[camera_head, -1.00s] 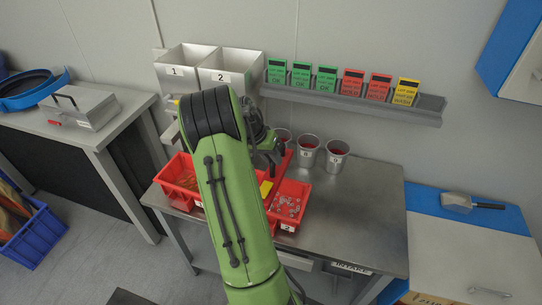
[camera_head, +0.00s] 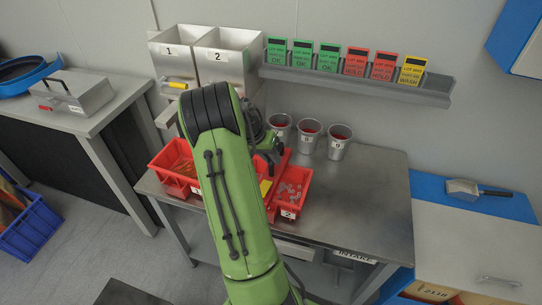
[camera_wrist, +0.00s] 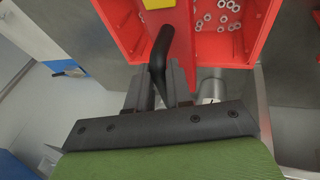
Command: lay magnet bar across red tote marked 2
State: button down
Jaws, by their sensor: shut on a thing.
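My gripper (camera_wrist: 163,88) is shut on the black handle (camera_wrist: 161,50) of a red bar (camera_wrist: 183,22), which I take to be the magnet bar. A yellow patch (camera_wrist: 157,4) shows beyond the handle. In the head view the bar's red end (camera_head: 282,160) shows beside my gripper (camera_head: 268,150). The red tote marked 2 (camera_head: 289,213) sits at the right of the totes, with metal nuts in it. It also shows in the wrist view (camera_wrist: 232,53). The bar overlaps its left side there. I cannot tell whether they touch. My arm hides much of the totes.
Another red tote (camera_head: 172,166) stands left on the steel table (camera_head: 370,205). Metal cups (camera_head: 310,138) stand behind. Bins marked 1 (camera_head: 170,52) and 2 (camera_head: 219,56) and a card rail (camera_head: 355,82) are on the wall. The table's right part is clear.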

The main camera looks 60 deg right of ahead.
jog(key=shift+r, duration=0.1)
jog(key=c, duration=1)
grip_release()
jog(key=shift+o, duration=0.3)
jog(key=p+v, duration=0.2)
jog(key=v, duration=1.3)
jog(key=shift+r+p, duration=0.3)
jog(key=shift+r, duration=0.05)
jog(key=shift+w+a, duration=0.1)
jog(key=shift+w, duration=0.05)
